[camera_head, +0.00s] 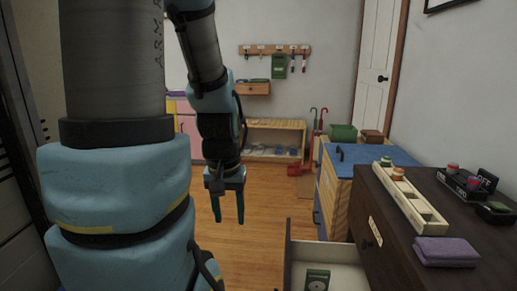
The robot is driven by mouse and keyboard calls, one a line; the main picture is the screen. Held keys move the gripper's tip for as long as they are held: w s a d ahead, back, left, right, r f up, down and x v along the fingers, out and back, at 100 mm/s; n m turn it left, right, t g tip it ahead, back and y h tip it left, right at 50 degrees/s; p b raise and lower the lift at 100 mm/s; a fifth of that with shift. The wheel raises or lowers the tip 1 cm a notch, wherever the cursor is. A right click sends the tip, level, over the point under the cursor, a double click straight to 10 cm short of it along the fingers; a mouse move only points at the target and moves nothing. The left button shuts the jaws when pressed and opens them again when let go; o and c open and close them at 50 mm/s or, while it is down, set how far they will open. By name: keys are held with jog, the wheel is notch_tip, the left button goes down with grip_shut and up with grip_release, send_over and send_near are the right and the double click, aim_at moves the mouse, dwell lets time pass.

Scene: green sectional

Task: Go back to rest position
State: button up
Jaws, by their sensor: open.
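My gripper (228,208) hangs pointing down near the middle of the head view, over the wooden floor. Its two fingers are apart and nothing is between them. My arm's blue and grey links fill the left side of the view. The gripper is left of an open drawer (288,262), and appears clear of it.
The open drawer, holding a small green item (317,281), juts from a dark dresser (362,208) at right. On the dresser are a pale tray (411,205), a folded purple cloth (446,251) and a black tray (456,184). The wooden floor (262,205) shows free room.

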notch_tip(320, 180, up, 15)
jog(key=p, duration=1.2)
jog(key=shift+p, duration=0.3)
jog(key=shift+d, duration=0.1)
